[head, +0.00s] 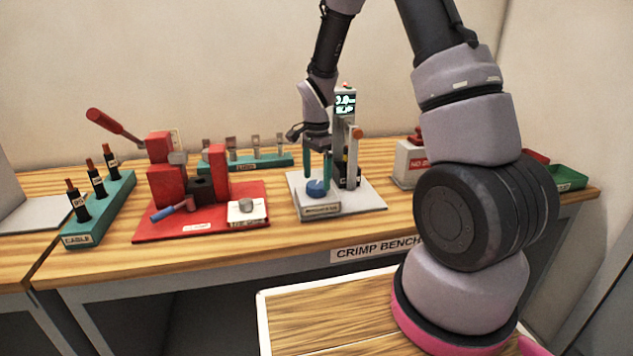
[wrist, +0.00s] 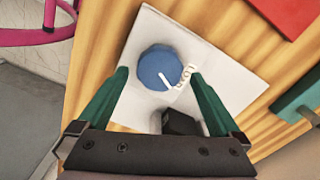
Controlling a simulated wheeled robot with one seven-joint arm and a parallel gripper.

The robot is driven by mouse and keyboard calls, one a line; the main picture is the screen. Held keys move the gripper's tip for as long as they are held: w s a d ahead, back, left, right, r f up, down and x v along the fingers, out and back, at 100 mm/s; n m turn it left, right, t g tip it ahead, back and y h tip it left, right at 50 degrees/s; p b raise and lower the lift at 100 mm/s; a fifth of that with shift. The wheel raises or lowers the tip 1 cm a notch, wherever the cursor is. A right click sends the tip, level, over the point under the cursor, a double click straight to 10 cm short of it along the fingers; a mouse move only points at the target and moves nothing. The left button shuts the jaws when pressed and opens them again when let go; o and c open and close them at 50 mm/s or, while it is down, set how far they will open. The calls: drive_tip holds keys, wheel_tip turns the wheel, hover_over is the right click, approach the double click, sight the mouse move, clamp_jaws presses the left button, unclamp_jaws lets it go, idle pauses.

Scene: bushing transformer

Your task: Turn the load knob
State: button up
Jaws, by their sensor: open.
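The load knob (head: 317,188) is a round blue knob on a light grey plate (head: 362,196) of the tester on the bench. In the wrist view the knob (wrist: 160,67) shows a white pointer line, with printed lettering beside it on the plate. My gripper (head: 317,176) points down over the knob. Its two green fingers (wrist: 158,80) are apart, one on each side of the knob. In the wrist view there is a visible gap on both sides, and I cannot tell whether either finger touches it.
A post with a lit display (head: 345,103) stands close behind my gripper. A red crimping press (head: 160,170) is to the left, with a teal cable rack (head: 100,212) beyond it.

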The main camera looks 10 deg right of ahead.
drive_tip(key=shift+f, duration=1)
drive_tip(key=shift+c, duration=0.3)
drive_tip(key=c, duration=1.2)
